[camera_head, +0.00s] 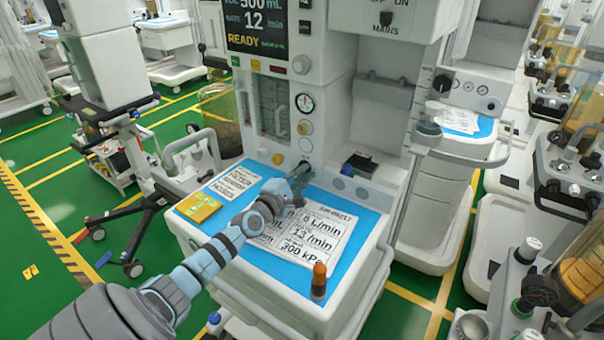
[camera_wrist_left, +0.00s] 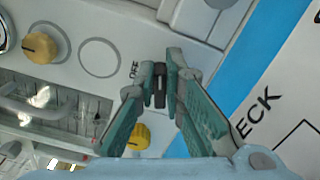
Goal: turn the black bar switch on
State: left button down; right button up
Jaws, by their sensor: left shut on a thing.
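The black bar switch (camera_wrist_left: 159,85) is a small dark bar on the white machine panel, with an "OFF" label beside it in the left wrist view. My left gripper (camera_wrist_left: 160,78) has its fingertips on either side of the bar and is shut on it. In the head view my left gripper (camera_head: 300,172) reaches the front panel just above the blue worktop. The switch is hidden behind the fingers there. My right gripper is not in view.
Yellow knobs (camera_wrist_left: 42,47) sit on the panel near the switch. The blue worktop (camera_head: 330,191) holds printed cards, a yellow pad (camera_head: 198,207) and an orange-topped bottle (camera_head: 319,281). A mains switch (camera_head: 386,18) is higher up. Other carts stand at the right.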

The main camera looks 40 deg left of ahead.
pick_arm(q)
jog(key=shift+f+m, duration=0.2)
jog(key=shift+m, duration=0.8)
jog(key=shift+f+m, duration=0.2)
jog(key=shift+m, duration=0.8)
jog(key=c, duration=1.7)
grip_release()
